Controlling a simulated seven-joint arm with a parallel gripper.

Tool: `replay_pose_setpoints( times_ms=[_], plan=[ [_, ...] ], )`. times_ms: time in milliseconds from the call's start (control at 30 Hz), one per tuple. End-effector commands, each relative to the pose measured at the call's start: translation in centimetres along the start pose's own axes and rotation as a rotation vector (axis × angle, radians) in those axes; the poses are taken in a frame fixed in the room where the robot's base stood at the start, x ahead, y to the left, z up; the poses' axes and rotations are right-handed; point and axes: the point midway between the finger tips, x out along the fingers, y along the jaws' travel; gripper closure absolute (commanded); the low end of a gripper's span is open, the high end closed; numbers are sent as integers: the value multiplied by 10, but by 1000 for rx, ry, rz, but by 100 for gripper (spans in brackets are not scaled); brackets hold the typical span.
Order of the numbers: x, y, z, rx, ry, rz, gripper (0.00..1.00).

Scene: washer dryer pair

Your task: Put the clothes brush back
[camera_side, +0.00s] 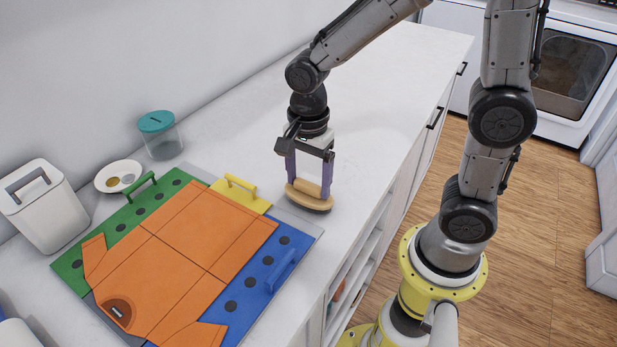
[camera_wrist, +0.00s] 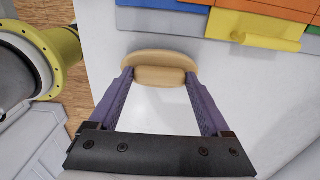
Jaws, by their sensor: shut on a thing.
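The clothes brush (camera_side: 309,198) is a pale wooden piece with a rounded oblong base and a raised grip on top. It is near the counter's front edge, just right of the folding board. In the wrist view the brush (camera_wrist: 158,65) lies between the fingertips. My gripper (camera_side: 309,188) points down with its purple fingers closed on the ends of the brush's grip; it also shows in the wrist view (camera_wrist: 159,77). The brush is at or just above the white counter; I cannot tell whether it touches. Its underside is hidden.
A folding board with green, blue and yellow flaps holds an orange shirt (camera_side: 190,250). A white canister (camera_side: 45,210), a small dish with coins (camera_side: 118,177) and a teal-lidded jar (camera_side: 160,137) stand along the wall. The counter (camera_side: 400,75) behind my gripper is clear.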

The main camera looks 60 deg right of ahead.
Motion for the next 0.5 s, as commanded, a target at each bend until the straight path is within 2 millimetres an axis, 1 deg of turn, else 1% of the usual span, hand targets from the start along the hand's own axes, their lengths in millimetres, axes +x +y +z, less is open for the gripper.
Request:
replay_pose_setpoints(
  times_ms=[200,367,400,467,500],
  plan=[
    [0,0,0,0,0,-1,80],
    [4,0,0,0,0,0,80],
    [3,0,0,0,0,0,11],
    [3,0,0,0,0,0,0],
    [3,0,0,0,0,0,0]
  ],
)
